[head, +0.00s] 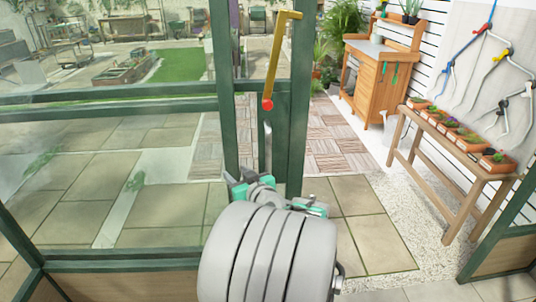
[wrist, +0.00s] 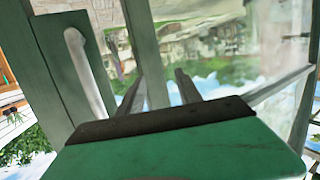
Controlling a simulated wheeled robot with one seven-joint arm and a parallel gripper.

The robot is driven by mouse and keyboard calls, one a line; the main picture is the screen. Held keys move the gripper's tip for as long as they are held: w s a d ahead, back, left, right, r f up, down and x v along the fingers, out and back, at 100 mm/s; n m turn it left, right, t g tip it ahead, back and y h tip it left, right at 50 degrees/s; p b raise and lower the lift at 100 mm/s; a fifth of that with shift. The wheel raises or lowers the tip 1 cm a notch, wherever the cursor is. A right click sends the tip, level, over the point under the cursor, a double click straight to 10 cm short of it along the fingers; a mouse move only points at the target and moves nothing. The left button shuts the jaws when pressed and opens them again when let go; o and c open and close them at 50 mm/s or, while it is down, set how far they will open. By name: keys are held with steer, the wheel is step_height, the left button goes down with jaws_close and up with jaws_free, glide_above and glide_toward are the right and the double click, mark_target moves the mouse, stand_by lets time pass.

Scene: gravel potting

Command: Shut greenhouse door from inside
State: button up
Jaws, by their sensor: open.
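The greenhouse door (head: 295,130) has a dark green frame. Clear open space shows to the right of its edge, so it stands open. An upright silver pull handle (head: 267,148) is on the green stile; it also shows at the left in the wrist view (wrist: 91,75). A brass-coloured bar with a red end (head: 280,60) is above the handle. My gripper (head: 264,183) is just below the handle in the head view. In the wrist view its two fingers (wrist: 160,88) are apart and empty, to the right of the handle. My wrist hides what lies below.
Glass panes in green frames (head: 110,98) fill the left. Another green post (head: 503,228) stands at the right. Beyond the opening are a wooden potting bench (head: 385,75) and a low table with potted plants (head: 450,145). The paving (head: 370,235) between is clear.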

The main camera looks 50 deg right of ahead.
mark_target(269, 151)
steer(key=s+d+r+m+h, duration=0.3)
steer(key=s+d+h, duration=0.2)
steer(key=s+d, duration=0.3)
steer(key=p+x, duration=0.2)
steer(key=x, duration=0.5)
steer(key=shift+w+d+f, duration=0.1)
steer(key=shift+f, duration=0.05)
steer(key=shift+w+d+f, duration=0.1)
steer(key=shift+w+d, duration=0.15)
jaws_close()
stand_by(0.4)
